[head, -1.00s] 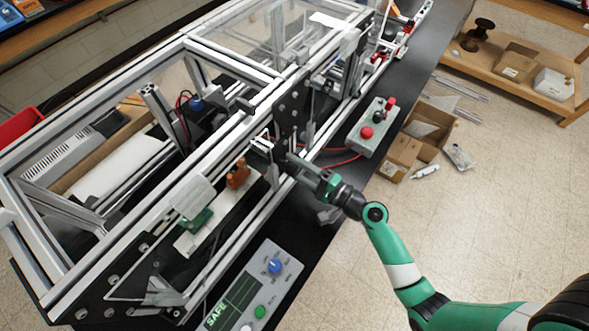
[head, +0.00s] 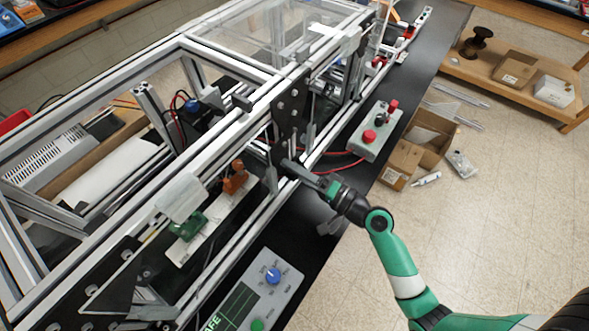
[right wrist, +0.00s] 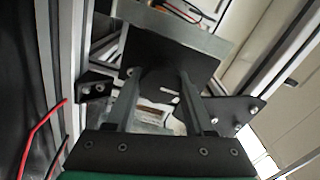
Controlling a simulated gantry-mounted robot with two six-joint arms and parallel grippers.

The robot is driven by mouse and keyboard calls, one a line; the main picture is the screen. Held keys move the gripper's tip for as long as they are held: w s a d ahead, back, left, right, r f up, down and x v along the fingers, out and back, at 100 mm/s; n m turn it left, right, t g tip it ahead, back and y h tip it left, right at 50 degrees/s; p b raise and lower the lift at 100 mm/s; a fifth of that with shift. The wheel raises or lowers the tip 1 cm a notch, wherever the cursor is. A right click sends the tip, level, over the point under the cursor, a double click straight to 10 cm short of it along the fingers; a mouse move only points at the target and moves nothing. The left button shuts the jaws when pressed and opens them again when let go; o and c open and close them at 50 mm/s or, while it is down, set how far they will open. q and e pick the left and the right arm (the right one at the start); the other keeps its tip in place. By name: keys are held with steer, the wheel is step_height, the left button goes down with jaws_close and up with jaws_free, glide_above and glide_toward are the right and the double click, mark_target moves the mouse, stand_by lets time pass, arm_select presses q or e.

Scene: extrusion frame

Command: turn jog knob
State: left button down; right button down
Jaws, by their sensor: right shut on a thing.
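My right gripper (head: 283,162) reaches in from the right to the near side of the aluminium extrusion frame. A blue dial knob (head: 272,276) sits on a grey control panel (head: 287,276) at the bottom, clear of the gripper. My left gripper is not in view.
Frame rails (head: 215,140) and dark plates (head: 290,112) crowd close to the right gripper. A grey box (head: 378,130) with red buttons stands on the black bench to the right, with a red cable beside it. Cardboard boxes (head: 425,145) lie beyond the bench edge.

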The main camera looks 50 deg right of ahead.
steer(key=c, duration=0.6)
jaws_free()
steer(key=shift+o, duration=0.2)
steer(key=s+d, duration=0.1)
steer(key=s, duration=1)
steer(key=shift+s+d, duration=0.15)
steer(key=shift+s, duration=0.15)
